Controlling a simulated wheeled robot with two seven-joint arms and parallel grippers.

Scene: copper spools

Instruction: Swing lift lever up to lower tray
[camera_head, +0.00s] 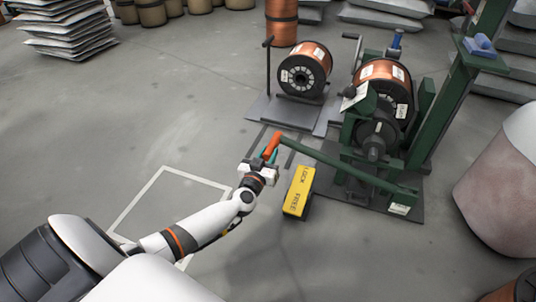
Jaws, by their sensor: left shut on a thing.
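The lift lever (335,163) is a long green bar with an orange grip (272,145) at its left end. It runs from the grip down to the right, to the base of the green machine. My left gripper (267,160) is at the orange grip end and is shut on the lever; its fingers are small and partly hidden. The tray itself cannot be made out clearly. A copper spool (383,72) sits in the green machine, and another copper spool (306,70) stands on a grey plate to its left. My right gripper is not in view.
A yellow block (299,190) with lettering stands just right of my left gripper. A green post (459,85) rises at the right. A white outlined square (165,205) marks the floor. Stacked sheets (65,30) lie at the back left. The floor at the left is clear.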

